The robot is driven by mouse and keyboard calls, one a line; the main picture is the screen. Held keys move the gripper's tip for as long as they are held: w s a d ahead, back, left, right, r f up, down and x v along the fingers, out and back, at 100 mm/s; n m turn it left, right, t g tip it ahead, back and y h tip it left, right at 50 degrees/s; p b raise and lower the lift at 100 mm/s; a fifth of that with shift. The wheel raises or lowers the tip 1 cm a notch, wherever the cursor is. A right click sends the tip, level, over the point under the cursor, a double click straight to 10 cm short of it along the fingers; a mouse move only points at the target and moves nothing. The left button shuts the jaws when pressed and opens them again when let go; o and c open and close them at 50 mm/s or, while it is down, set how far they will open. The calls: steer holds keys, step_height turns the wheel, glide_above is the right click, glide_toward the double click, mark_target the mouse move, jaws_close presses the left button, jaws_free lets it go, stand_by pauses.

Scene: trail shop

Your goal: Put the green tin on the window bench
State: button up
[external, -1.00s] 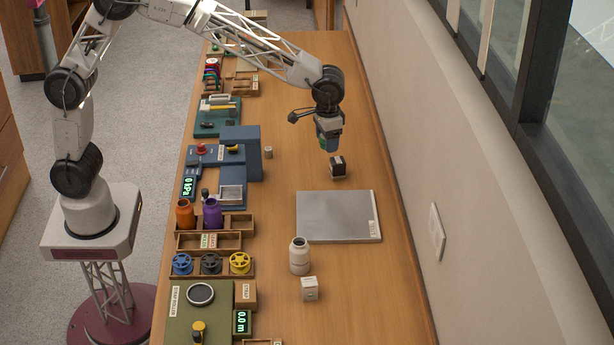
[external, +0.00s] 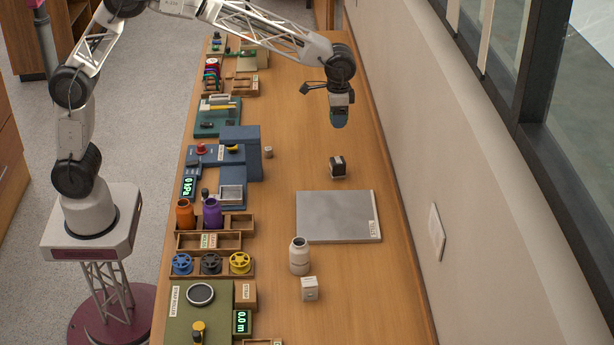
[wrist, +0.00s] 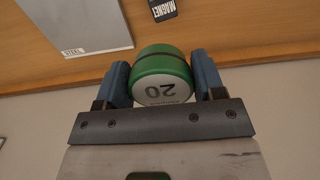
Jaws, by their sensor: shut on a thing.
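The green tin (wrist: 162,62) is a green cylinder with a dark band and a pale end face marked "20". It sits between the two blue fingers of my gripper (wrist: 160,68), which is shut on it. In the external view my gripper (external: 339,118) hangs above the far right part of the long wooden bench (external: 290,165), near the window wall. The tin is hardly distinguishable there. I cannot tell whether this wooden bench is the window bench.
A grey plate labelled steel (external: 337,217) lies on the bench, with a black magnet block (external: 337,166) beyond it. Racks and devices line the left side. Bench around the magnet block is clear.

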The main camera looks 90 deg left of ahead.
steer(key=shift+r, duration=0.1)
step_height(320, 180, up, 5)
steer(key=s+a+n, duration=0.3)
steer(key=a+n, duration=0.1)
steer(key=a, duration=1.7)
steer(key=s+a+n, duration=0.4)
steer(key=a, duration=1.6)
steer(key=s+a+n, duration=0.3)
steer(key=s+a, duration=0.8)
steer(key=a, duration=0.5)
steer(key=s+a+n, duration=0.4)
steer(key=s+a, duration=0.7)
steer(key=a, duration=0.5)
steer(key=s+a+n, duration=0.3)
steer(key=s+a, duration=0.8)
steer(key=s, duration=0.5)
steer(key=shift+s+a+f, duration=0.1)
steer(key=shift+s+f, duration=0.05)
steer(key=shift+f, duration=4.4)
steer(key=shift+s+a+f, duration=0.1)
steer(key=shift+f, duration=4.4)
